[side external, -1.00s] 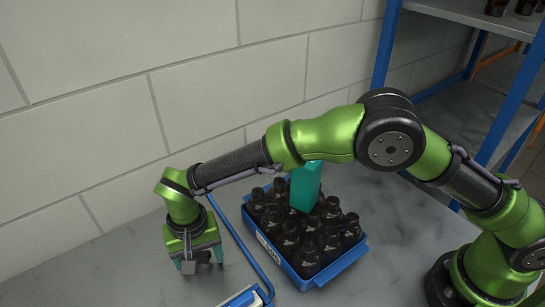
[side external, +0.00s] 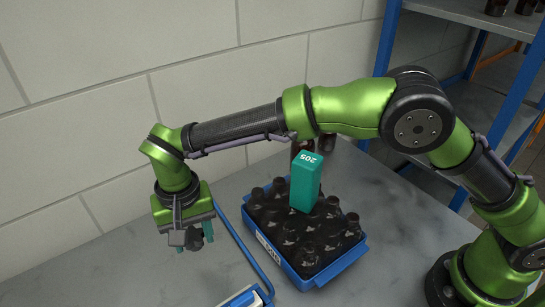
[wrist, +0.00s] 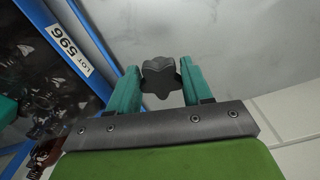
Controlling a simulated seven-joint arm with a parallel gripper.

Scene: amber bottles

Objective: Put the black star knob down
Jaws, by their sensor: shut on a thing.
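The black star knob (wrist: 161,77) is between the two teal fingers of my gripper (wrist: 158,88) in the wrist view, lobed and dark. My gripper is shut on it. In the side external view my gripper (side external: 192,240) hangs at the left, above the grey tabletop, left of the blue crate. The knob there is a small dark shape (side external: 193,238) between the fingers, partly hidden by the gripper.
A blue crate (side external: 318,281) of dark bottles stands right of my gripper, with a teal block marked 205 (side external: 306,184) among them. Bare tabletop (side external: 130,270) is free at the left. A blue-framed shelf (side external: 460,95) stands behind.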

